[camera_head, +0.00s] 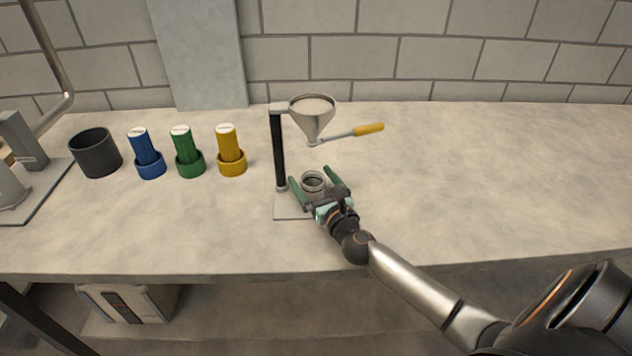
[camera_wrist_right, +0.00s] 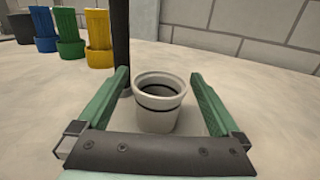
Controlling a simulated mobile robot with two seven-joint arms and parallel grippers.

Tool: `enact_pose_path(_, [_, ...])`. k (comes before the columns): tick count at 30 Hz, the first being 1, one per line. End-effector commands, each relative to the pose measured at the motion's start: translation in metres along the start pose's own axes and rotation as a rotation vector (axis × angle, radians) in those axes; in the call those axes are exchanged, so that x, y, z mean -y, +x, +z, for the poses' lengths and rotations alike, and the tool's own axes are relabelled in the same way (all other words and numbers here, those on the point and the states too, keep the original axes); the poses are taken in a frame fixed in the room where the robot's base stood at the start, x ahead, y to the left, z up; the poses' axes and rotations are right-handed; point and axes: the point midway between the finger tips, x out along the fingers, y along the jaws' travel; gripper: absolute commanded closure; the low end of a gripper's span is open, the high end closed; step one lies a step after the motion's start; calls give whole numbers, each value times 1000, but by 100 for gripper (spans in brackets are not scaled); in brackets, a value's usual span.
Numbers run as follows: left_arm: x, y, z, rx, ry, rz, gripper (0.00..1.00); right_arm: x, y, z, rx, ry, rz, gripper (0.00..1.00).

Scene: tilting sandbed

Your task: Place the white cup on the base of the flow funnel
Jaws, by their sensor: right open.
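The white cup (camera_head: 313,180) stands upright below the flow funnel (camera_head: 313,115), at the base (camera_head: 290,205) of its stand. In the right wrist view the cup (camera_wrist_right: 159,112) has a dark band inside its rim. My right gripper (camera_head: 310,179) is open, with its green fingers on either side of the cup. In the right wrist view both fingers (camera_wrist_right: 160,82) are apart from the cup, with gaps on both sides. The funnel hangs from a black post (camera_head: 278,150) and has a yellow-handled lever (camera_head: 368,129). My left gripper does not show.
A dark grey pot (camera_head: 96,153) and blue (camera_head: 147,155), green (camera_head: 188,153) and yellow (camera_head: 231,151) containers stand in a row left of the stand. A metal apparatus (camera_head: 25,150) is at the far left. The table's right side is clear.

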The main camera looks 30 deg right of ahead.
Motion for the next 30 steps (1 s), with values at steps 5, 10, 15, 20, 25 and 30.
enact_pose_path(5, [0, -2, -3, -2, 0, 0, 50, 0, -11, 2, -2, 0, 1, 0])
enact_pose_path(10, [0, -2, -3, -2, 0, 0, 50, -1, -40, 1, -3, 1, 2, 0])
enact_pose_path(15, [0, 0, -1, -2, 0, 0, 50, 0, -72, 0, -3, 1, 0, 0])
enact_pose_path(20, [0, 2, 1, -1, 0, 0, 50, 0, -97, 1, -2, 2, 0, 0])
enact_pose_path(25, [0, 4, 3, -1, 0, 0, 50, 0, -114, 2, 0, 1, 1, 0])
enact_pose_path(30, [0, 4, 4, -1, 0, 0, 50, 0, -120, 3, 1, 0, 0, 0])
